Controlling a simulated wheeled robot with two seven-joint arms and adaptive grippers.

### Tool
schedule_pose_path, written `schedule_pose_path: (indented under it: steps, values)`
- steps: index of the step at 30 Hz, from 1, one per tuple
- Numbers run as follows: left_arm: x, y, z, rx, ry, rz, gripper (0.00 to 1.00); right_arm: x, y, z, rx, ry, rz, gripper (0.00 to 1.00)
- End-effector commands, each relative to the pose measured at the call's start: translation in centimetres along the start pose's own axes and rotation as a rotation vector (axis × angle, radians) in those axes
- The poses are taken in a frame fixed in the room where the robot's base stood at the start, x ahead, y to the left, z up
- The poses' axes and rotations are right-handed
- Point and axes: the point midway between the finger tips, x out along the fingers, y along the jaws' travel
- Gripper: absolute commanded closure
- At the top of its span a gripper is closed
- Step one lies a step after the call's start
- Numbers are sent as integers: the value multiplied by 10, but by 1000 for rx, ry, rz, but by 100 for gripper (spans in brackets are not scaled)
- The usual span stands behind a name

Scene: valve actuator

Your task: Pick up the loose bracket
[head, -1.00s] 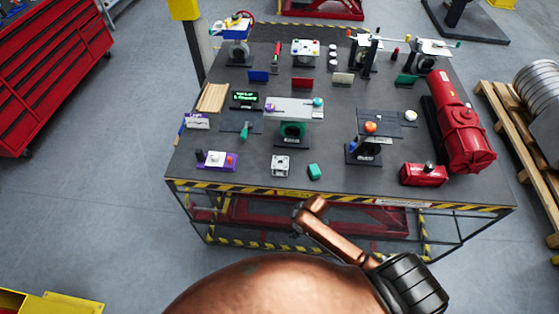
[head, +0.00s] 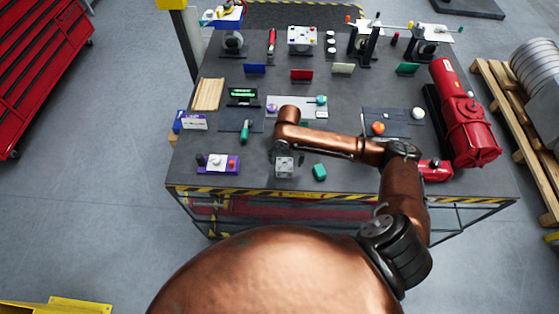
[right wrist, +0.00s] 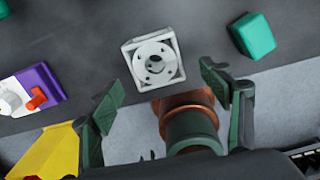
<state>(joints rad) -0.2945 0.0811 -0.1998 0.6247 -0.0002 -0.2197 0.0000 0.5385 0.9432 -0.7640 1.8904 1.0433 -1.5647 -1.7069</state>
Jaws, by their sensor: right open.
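The loose bracket (head: 284,167) looks like a small pale grey square piece near the front edge of the table. In the right wrist view the bracket (right wrist: 154,61) shows a round face with holes. My right gripper (right wrist: 165,88) is open and empty, its dark green fingers spread to either side below the bracket in the picture. The bracket lies just past the fingertips, roughly centred between them, with no contact visible. In the head view my right arm reaches across the table and its wrist hides most of the gripper. My left gripper is not in view.
A green block (head: 319,171) lies to the right of the bracket. A purple box with knobs (head: 218,163) stands to its left. The table's striped front edge (head: 330,196) is close by.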

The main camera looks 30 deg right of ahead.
Motion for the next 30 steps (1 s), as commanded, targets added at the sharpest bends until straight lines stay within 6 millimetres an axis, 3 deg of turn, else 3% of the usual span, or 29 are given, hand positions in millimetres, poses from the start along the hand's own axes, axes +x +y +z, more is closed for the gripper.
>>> schedule_pose_path:
  steps: [5, 15, 21, 30]
  values:
    - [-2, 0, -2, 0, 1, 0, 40, 7, -3, 5, -38, 6, -16, 29]
    - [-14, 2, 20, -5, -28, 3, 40, 46, 8, 8, -41, 5, -13, 29]
    - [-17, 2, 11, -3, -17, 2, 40, 70, 6, 9, -39, 3, -14, 29]
    - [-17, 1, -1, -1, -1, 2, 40, 74, 6, 9, -38, 1, -13, 30]
